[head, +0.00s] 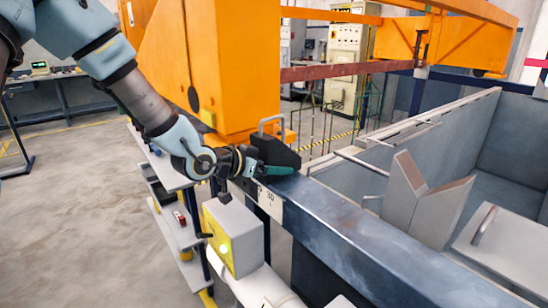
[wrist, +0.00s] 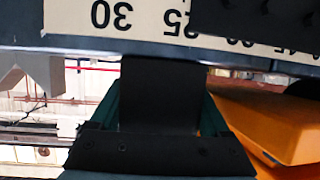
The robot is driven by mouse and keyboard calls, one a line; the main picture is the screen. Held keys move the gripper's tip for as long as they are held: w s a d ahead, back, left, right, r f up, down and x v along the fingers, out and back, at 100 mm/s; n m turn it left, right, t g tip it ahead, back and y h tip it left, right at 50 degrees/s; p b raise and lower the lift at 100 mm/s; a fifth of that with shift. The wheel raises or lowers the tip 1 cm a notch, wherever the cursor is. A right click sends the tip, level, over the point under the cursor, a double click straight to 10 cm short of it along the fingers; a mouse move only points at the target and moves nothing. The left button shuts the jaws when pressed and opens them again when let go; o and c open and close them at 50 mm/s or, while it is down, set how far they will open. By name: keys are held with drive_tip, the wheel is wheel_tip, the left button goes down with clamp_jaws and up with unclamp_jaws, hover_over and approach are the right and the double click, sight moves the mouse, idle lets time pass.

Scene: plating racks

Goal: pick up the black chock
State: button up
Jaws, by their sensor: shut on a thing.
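Whether the chock still touches the rim is hard to tell.
A large orange gantry (head: 215,70) stands close behind my arm. The open tank holds grey V-shaped plates (head: 430,200) at right. A grey and yellow control box (head: 233,238) sits below my gripper. A numbered scale (wrist: 130,15) runs along the rim.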

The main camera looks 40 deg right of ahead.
clamp_jaws()
drive_tip(key=shift+r, duration=0.15)
idle(0.4)
